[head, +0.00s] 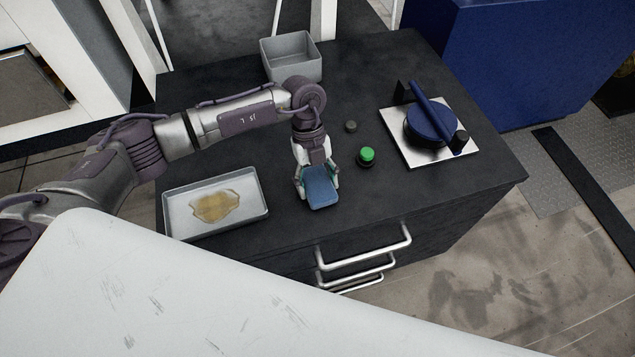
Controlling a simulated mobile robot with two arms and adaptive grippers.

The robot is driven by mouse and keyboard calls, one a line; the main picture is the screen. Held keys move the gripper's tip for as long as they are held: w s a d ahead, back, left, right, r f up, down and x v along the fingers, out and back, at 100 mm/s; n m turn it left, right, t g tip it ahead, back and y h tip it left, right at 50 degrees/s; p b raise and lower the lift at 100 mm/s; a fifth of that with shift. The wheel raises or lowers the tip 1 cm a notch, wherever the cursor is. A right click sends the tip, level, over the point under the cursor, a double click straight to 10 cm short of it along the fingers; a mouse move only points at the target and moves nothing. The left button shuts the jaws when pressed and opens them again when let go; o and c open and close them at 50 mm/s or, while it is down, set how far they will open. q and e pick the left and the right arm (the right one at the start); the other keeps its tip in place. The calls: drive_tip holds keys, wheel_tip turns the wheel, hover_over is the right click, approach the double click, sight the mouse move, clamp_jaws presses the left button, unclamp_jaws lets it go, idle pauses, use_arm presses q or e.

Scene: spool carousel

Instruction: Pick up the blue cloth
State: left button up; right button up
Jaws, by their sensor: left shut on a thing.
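The blue cloth (321,189) is a small folded pad near the front edge of the dark cabinet top (300,226). My left gripper (317,184) reaches down over it from behind and is shut on it, one finger at each side. I cannot tell whether the cloth touches the top or is held slightly above it. My right gripper is not in view.
A shallow metal tray (180,222) with a yellowish-brown spill (216,206) lies to the left. A grey bin (291,57) stands at the back. A green button (367,156), a small dark knob (351,126) and a blue spool carousel (431,124) on a white plate are to the right.

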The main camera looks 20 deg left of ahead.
sight(321, 192)
use_arm(q)
drive_tip(key=shift+r, duration=0.45)
drive_tip(key=r, duration=0.4)
drive_tip(key=shift+s+d+r, duration=0.1)
drive_tip(key=shift+s+d, duration=0.1)
drive_tip(key=shift+s, duration=0.15)
drive_tip(key=s+d+r, duration=0.5)
drive_tip(key=s+r, duration=0.1)
drive_tip(key=s, duration=0.3)
drive_tip(key=shift+s+d+r, duration=0.2)
drive_tip(key=shift+d, duration=0.1)
drive_tip(key=o, duration=0.4)
drive_tip(key=c, duration=0.4)
